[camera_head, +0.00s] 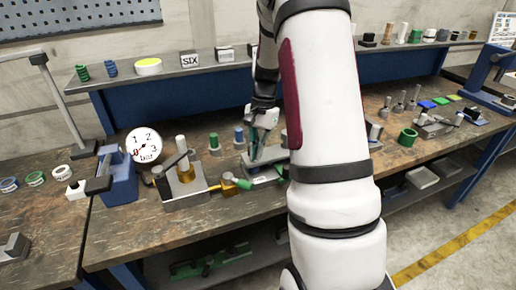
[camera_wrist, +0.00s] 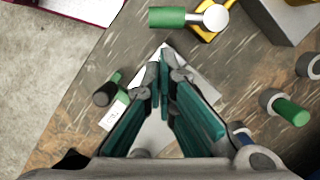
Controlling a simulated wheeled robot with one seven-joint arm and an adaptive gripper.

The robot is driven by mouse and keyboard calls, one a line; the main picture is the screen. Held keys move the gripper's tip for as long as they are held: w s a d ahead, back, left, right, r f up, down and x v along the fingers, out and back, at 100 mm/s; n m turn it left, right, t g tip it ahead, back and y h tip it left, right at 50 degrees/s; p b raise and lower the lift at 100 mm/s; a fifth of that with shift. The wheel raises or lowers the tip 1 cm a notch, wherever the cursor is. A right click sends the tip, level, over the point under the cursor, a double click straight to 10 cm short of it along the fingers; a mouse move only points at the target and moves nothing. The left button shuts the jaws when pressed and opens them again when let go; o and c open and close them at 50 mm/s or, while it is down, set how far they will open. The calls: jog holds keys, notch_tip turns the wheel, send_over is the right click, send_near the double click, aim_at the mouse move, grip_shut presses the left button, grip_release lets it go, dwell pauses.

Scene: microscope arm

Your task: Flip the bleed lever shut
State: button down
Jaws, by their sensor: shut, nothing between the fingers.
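The bleed lever shows as a green handle (camera_head: 243,184) beside a yellow valve body (camera_head: 228,179), near the bench's front edge. In the wrist view the green handle (camera_wrist: 167,17) is at the top, pointing left from a pale round knob, with the yellow valve body (camera_wrist: 209,33) below the knob. My gripper (camera_head: 254,158) is over a grey fixture, to the right of and behind the lever. In the wrist view its teal fingers (camera_wrist: 162,78) are together and empty, apart from the handle. They hide part of the fixture.
A grey block with a brass piston and upright rod (camera_head: 182,172) stands left of the valve, near the gauge (camera_head: 143,145). A green peg (camera_head: 214,142) and a blue peg (camera_head: 239,136) stand behind. The grey fixture (camera_head: 262,178) lies below my gripper.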

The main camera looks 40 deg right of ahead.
aim_at(249, 189)
jog(key=x, duration=0.6)
jog(key=shift+a+f+p, duration=0.15)
jog(key=shift+f+p, duration=0.15)
jog(key=shift+p, duration=0.05)
jog(key=shift+s+a+m, duration=0.4)
jog(key=shift+s+m, duration=0.05)
jog(key=shift+m, duration=0.25)
jog(key=shift+s+a+m+t+p, duration=0.3)
jog(key=shift+s+a+m+t, duration=0.2)
jog(key=shift+m, duration=0.5)
jog(key=a+m, duration=0.1)
jog(key=m, duration=0.1)
jog(key=s+a+m, duration=0.1)
jog(key=a+m, duration=0.1)
jog(key=shift+s+a+t, duration=0.1)
jog(key=shift+t, duration=0.3)
jog(key=a+m, duration=0.1)
jog(key=m, duration=0.1)
jog(key=a+m, duration=0.2)
jog(key=shift+a+m+t+p, duration=0.15)
jog(key=shift+m+t+p, duration=0.2)
jog(key=shift+m+t, duration=0.05)
jog(key=a+m, duration=0.1)
jog(key=m+h, duration=0.1)
jog(key=shift+w+a+m, duration=0.35)
jog(key=shift+a+m, duration=0.05)
jog(key=shift+w+a, duration=0.2)
jog(key=shift+a, duration=0.15)
jog(key=shift+w+a, duration=0.1)
jog(key=shift+r, duration=0.1)
